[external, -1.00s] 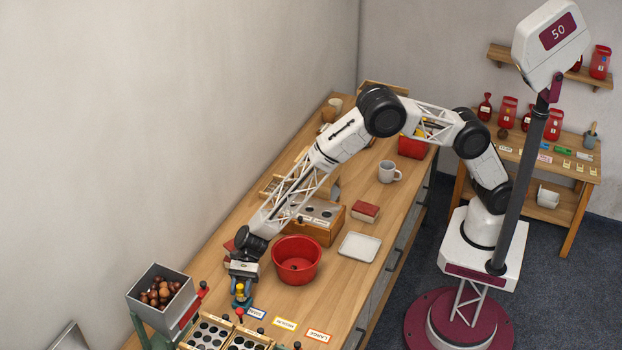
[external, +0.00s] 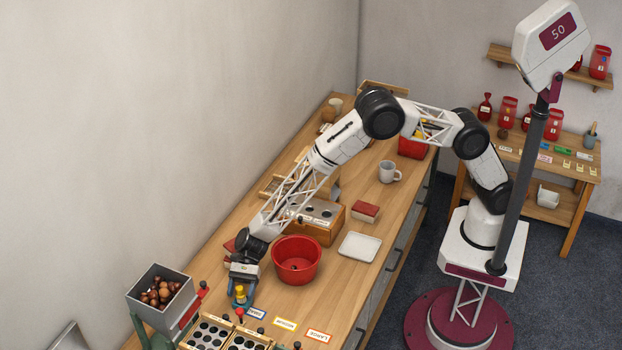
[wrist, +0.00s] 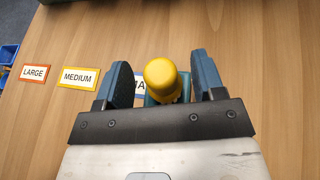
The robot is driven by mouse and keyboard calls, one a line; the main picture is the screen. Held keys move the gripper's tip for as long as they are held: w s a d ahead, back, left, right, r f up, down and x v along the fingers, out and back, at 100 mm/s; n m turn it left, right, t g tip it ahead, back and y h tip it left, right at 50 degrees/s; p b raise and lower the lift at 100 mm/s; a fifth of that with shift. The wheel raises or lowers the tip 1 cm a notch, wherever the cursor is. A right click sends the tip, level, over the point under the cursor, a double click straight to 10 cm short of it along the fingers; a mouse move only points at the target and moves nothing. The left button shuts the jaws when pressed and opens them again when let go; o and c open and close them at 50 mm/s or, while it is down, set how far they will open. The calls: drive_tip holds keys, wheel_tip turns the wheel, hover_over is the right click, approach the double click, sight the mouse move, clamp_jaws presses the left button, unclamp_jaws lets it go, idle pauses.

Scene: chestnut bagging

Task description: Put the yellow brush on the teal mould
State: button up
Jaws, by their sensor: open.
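The yellow brush (wrist: 161,76) shows in the wrist view as a rounded yellow top between my fingers. A teal piece, the teal mould (wrist: 184,88), shows directly beneath and beside it. The brush appears to stand over the mould, but their contact is hidden. My gripper (wrist: 160,85) is open, with one blue finger on each side of the brush and a gap visible on both sides. In the external view the yellow brush (external: 240,292) is small at the near end of the bench, below my wrist, and the mould is hard to tell from my fingers there.
SMALL, MEDIUM (external: 285,324) and LARGE (external: 318,336) cards lie to the right. A red bowl (external: 297,260) stands close behind on the right. A grey hopper of chestnuts (external: 162,292) is to the left, with trays of dark holes (external: 208,333) in front.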

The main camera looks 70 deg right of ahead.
drive_tip(key=shift+r, duration=0.1)
drive_tip(key=shift+v, duration=0.8)
drive_tip(key=v, duration=0.3)
drive_tip(key=shift+w+d+r, duration=0.1)
drive_tip(key=shift+d+r, duration=0.05)
drive_tip(key=shift+d, duration=0.1)
wheel_tip(320, 180, up, 7)
idle(0.4)
